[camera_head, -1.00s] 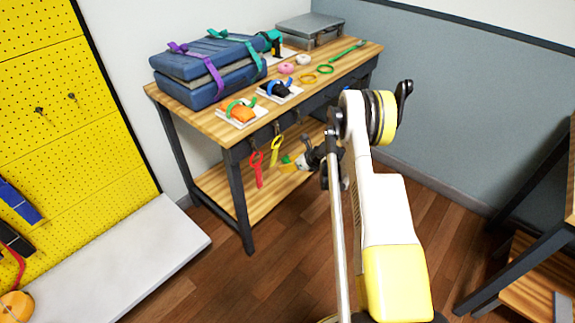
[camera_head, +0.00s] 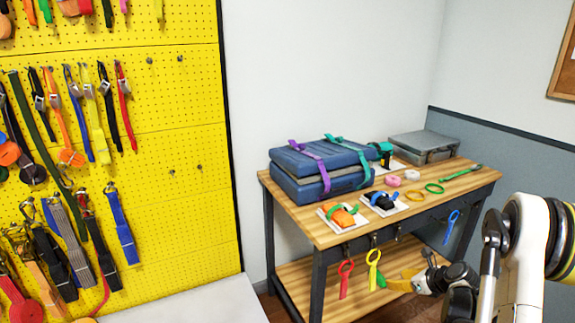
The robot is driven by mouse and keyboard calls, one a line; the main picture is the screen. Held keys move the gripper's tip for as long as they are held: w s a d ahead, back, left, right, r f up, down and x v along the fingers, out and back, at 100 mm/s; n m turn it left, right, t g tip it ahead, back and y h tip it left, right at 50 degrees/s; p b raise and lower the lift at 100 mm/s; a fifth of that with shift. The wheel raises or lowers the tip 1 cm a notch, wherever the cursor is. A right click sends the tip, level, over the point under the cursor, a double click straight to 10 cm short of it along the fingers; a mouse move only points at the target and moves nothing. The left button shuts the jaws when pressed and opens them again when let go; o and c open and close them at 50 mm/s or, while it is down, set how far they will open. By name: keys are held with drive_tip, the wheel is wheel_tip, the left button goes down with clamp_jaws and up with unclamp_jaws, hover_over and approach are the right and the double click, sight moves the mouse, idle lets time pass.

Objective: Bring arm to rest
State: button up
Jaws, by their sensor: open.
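My arm (camera_head: 520,262) reaches in from the lower right of the head view. My gripper (camera_head: 408,284) is at its far end, small and partly hidden by my own wrist links. It is open, in front of the workbench's lower shelf, below the tabletop. I see nothing held in it.
The wooden workbench (camera_head: 470,184) bears blue strapped cases (camera_head: 290,180), a grey case (camera_head: 425,143) and small rings. Red (camera_head: 345,280), yellow (camera_head: 373,270) and blue (camera_head: 452,226) tools hang from its front. A yellow pegboard (camera_head: 190,130) with straps stands left.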

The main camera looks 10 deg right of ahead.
drive_tip(key=s+a+r+n+g, duration=0.1)
drive_tip(key=s+a+r+n, duration=0.2)
drive_tip(key=a+r+n, duration=0.3)
drive_tip(key=s+a+r+n+h, duration=0.1)
drive_tip(key=s+a+r+n, duration=0.35)
drive_tip(key=r, duration=0.45)
drive_tip(key=s+a+r+n+g, duration=0.1)
drive_tip(key=s+a+r+n, duration=0.1)
drive_tip(key=a+r+n, duration=0.4)
drive_tip(key=s+a+r+n+h, duration=0.1)
drive_tip(key=s+a+r+n, duration=0.1)
drive_tip(key=s+a+n, duration=0.2)
drive_tip(key=s+a+r+n+h, duration=0.1)
drive_tip(key=s+a+n, duration=0.3)
drive_tip(key=s+n, duration=0.6)
drive_tip(key=s+r, duration=0.1)
drive_tip(key=s, duration=0.4)
drive_tip(key=shift+s+r+n, duration=0.3)
drive_tip(key=shift+n, duration=0.05)
